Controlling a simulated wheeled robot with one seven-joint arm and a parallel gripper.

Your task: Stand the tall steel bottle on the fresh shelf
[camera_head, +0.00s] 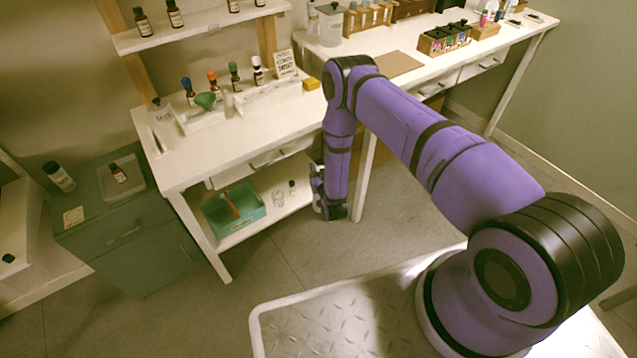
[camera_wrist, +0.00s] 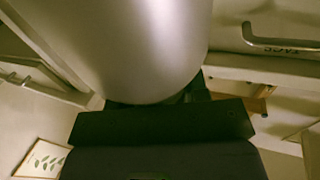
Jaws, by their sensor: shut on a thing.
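The tall steel bottle (camera_wrist: 150,45) fills the upper middle of the wrist view as a smooth, rounded grey metal body, very close to the camera. My dark gripper (camera_wrist: 165,112) is shut on it; the fingertips are mostly hidden behind the bottle and gripper body. In the head view my gripper (camera_head: 322,192) hangs low in front of the white desk, right of its lower shelf (camera_head: 268,216); the bottle cannot be made out there. A raised wall shelf (camera_head: 205,27) holds several small dark bottles. I cannot read which shelf is the fresh one.
The lower shelf holds a teal bin (camera_head: 234,208), a small glass and a small bottle. The white desk (camera_head: 215,150) carries trays with bottles and a green funnel (camera_head: 206,100). A teal cabinet (camera_head: 125,230) stands left. A drawer handle (camera_wrist: 280,42) shows in the wrist view.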

